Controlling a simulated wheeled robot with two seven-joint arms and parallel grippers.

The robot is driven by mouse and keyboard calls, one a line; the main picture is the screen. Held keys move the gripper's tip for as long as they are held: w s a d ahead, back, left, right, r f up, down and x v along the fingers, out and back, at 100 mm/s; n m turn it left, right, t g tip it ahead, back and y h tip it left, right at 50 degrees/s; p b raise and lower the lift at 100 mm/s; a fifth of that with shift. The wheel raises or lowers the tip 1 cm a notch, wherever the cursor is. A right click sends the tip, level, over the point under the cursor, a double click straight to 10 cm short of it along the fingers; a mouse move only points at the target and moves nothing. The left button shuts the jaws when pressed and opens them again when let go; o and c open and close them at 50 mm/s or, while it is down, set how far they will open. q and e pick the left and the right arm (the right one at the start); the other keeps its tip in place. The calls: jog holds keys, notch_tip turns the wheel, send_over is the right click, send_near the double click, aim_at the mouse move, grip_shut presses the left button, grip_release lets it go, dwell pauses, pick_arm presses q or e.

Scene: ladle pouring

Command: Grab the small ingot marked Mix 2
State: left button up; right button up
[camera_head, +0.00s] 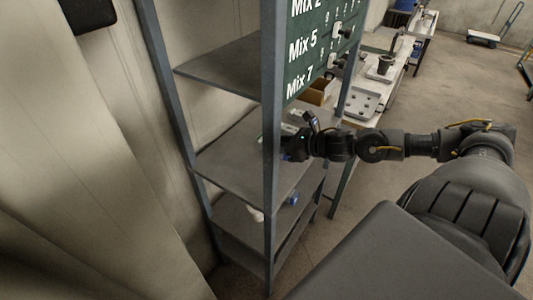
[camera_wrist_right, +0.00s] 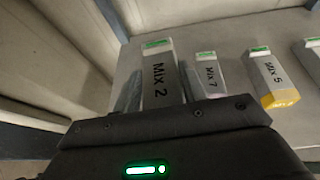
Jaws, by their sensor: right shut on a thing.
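The ingot marked Mix 2 (camera_wrist_right: 158,72) is a grey block with black lettering and a green end, standing out at the left of a row in the right wrist view. My right gripper (camera_wrist_right: 158,92) has a finger on each side of it and is shut on it. In the head view my right gripper (camera_head: 289,146) reaches in from the right to the shelf (camera_head: 235,165), partly behind the front post. The ingot cannot be made out clearly there. My left gripper is not in view.
The Mix 7 ingot (camera_wrist_right: 209,74) and the yellow-ended Mix 5 ingot (camera_wrist_right: 272,77) lie to the right of Mix 2, with another at the edge. A blue-grey post (camera_head: 271,200) and a green board (camera_head: 310,55) stand close to my gripper.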

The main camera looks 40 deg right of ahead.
jog(key=shift+s+d+r+p, duration=0.3)
jog(key=shift+s+d+r, duration=0.15)
jog(key=shift+s+d, duration=0.3)
jog(key=s+d+r+p, duration=0.3)
jog(key=d+p, duration=0.2)
jog(key=p, duration=0.3)
jog(key=shift+s, duration=0.4)
jog(key=shift+d+f, duration=0.1)
